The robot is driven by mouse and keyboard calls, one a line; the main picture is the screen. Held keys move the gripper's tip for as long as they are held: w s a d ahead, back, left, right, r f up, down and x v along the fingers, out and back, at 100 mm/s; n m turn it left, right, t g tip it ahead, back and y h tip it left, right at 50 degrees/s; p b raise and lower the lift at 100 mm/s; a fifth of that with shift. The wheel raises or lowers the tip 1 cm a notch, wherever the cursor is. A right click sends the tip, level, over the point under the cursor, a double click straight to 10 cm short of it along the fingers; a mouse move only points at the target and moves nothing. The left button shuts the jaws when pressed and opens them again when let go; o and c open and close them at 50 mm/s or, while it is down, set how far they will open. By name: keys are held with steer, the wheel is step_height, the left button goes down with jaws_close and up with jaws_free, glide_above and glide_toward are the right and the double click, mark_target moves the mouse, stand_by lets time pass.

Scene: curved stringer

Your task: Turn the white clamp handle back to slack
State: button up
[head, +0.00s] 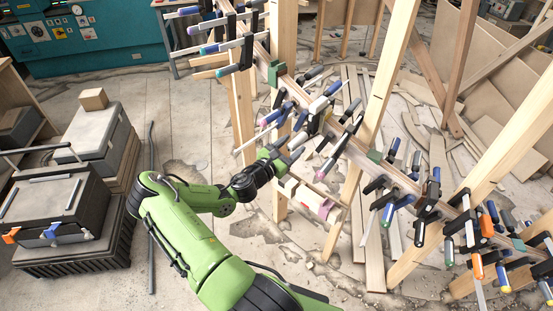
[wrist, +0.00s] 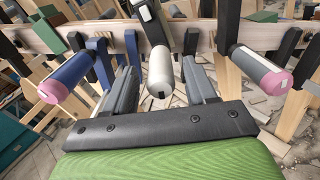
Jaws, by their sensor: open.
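The white clamp handle (wrist: 161,74) shows in the middle of the wrist view, pointing toward the camera below a dark clamp bar. My gripper (wrist: 159,80) is open, with one grey finger to the left of the handle and one to the right. A visible gap lies on each side, so the fingers do not appear to touch it. In the head view my gripper (head: 288,151) reaches the middle of the clamp row. I cannot tell the white handle for certain there among the crowded clamps.
A blue handle with a pink end (wrist: 63,79) is left of my gripper, and a grey one with a pink end (wrist: 259,71) is right. The curved wooden stringer (wrist: 85,36) runs behind. Wooden posts (head: 375,95) stand close by. Black cases (head: 62,207) sit at left.

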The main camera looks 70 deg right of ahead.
steer(key=b+v, duration=0.1)
steer(key=v, duration=1)
steer(key=shift+a, duration=0.3)
